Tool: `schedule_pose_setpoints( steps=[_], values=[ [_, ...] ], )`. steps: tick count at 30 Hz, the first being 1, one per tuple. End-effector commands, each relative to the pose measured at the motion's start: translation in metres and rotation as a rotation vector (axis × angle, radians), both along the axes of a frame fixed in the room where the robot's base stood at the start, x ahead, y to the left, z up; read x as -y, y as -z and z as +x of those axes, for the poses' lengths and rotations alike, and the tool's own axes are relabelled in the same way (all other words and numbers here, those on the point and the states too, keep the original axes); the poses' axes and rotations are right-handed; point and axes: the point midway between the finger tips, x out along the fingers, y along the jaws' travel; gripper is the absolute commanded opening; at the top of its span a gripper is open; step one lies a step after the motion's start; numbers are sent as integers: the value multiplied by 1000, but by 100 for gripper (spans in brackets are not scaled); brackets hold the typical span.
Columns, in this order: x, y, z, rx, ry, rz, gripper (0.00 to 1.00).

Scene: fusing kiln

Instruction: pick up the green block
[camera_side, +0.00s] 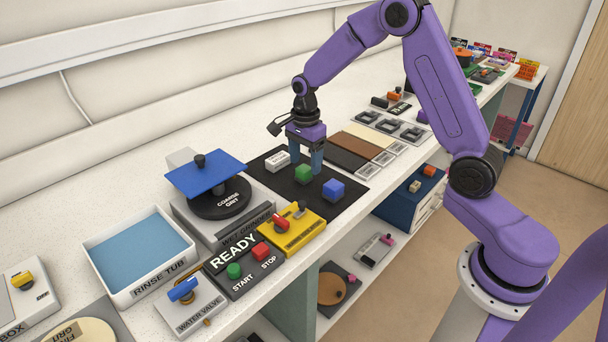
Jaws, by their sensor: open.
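The green block (303,174) sits on a black mat (308,200) near the middle of the bench. A blue block (333,189) stands to its right and nearer the camera, on the same mat. A white labelled block (277,160) lies to its left. My gripper (306,160) points down just above and behind the green block. Its blue-grey fingers are apart, with nothing seen between them. Whether the fingertips touch the mat or line up with the green block cannot be told from this view.
A wet grinder (245,215) with a blue plate (206,175) on top stands left of the mat. A yellow switch box (297,236) and a START/STOP panel (248,282) are in front. A rinse tub (132,288) is farther left. Sample strips (362,143) lie behind right.

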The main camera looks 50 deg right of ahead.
Motion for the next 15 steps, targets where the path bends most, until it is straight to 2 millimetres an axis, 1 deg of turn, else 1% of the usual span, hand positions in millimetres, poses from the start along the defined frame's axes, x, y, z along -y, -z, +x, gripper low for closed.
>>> schedule_pose_setpoints(
  steps=[1, 7, 11, 15],
  values=[
    [0, 7, 1, -3, 0, 0, 67],
    [1, 33, 4, -4, 0, 0, 67],
    [1, 41, 5, -1, 1, 0, 67],
    [0, 42, 5, 0, 1, 0, 67]
  ],
)
